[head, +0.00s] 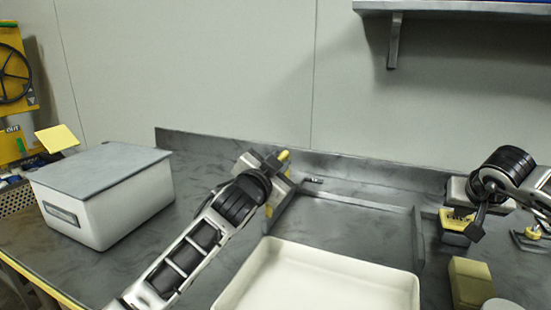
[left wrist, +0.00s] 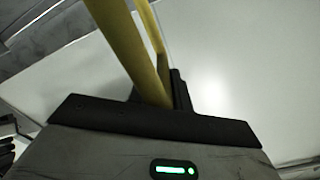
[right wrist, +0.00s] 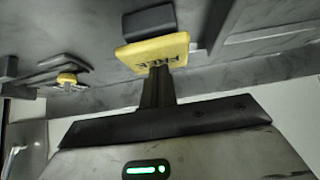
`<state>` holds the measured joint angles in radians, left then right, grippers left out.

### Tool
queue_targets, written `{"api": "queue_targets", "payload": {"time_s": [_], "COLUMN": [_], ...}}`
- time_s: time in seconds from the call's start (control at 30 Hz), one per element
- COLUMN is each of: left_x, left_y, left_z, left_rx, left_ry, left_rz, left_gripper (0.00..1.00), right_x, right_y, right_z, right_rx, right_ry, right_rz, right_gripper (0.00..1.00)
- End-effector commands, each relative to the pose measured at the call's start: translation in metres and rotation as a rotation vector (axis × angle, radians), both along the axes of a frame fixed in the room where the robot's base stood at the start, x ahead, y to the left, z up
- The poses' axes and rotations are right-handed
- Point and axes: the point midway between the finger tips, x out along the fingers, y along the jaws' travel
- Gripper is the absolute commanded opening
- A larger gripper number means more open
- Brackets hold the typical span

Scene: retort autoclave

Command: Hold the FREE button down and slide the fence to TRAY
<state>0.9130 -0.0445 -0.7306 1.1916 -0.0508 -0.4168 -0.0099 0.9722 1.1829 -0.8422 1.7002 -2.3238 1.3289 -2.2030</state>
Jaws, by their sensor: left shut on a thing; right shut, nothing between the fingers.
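My left gripper (head: 276,166) is shut on a yellow bar (head: 284,156) beside the left end of the dark grey fence frame (head: 365,204). In the left wrist view the yellow bar (left wrist: 138,60) runs up from between the fingers. The join between bar and fence is hidden by the gripper. The yellow FREE button block (head: 453,224) is at the right. My right gripper (head: 477,228) is shut and empty, its fingertips at this block. In the right wrist view the fingertips (right wrist: 157,72) meet the edge of the FREE block (right wrist: 150,52); whether it is pressed cannot be told.
A cream tray (head: 236,293) lies in front of the fence. A white bin (head: 130,205) with a grey lid stands at the left. A yellowish block (head: 470,283) and a small yellow knob (head: 532,232) are at the right. A shelf (head: 450,7) hangs above.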

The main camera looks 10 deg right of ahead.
Motion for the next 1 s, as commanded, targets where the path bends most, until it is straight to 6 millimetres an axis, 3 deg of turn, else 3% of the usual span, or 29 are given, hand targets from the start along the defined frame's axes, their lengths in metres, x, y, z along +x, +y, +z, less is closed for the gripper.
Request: {"api": "queue_targets", "payload": {"time_s": [0.33,0.37,0.4,0.77,1.0], "left_x": [-0.003,-0.003,-0.003,-0.005,-0.029], "left_y": [-0.006,-0.005,-0.005,-0.003,0.012], "left_z": [0.002,0.002,0.002,0.000,-0.001], "left_rx": [0.001,0.001,0.001,0.000,-0.001], "left_ry": [-0.006,-0.006,-0.005,-0.002,-0.002], "left_rz": [-0.003,-0.003,-0.003,0.000,0.000], "left_gripper": [0.00,0.25,0.36,0.36,0.36], "right_x": [-0.001,-0.001,-0.001,-0.001,-0.001], "right_y": [0.001,0.001,0.001,0.001,0.001], "right_z": [-0.004,-0.004,-0.004,-0.004,-0.004], "right_rx": [0.002,0.002,0.002,0.001,0.001], "right_ry": [0.008,0.008,0.008,0.008,0.008], "right_rz": [0.002,0.002,0.002,0.002,0.002], "right_gripper": [0.00,0.00,0.00,0.00,0.00]}}
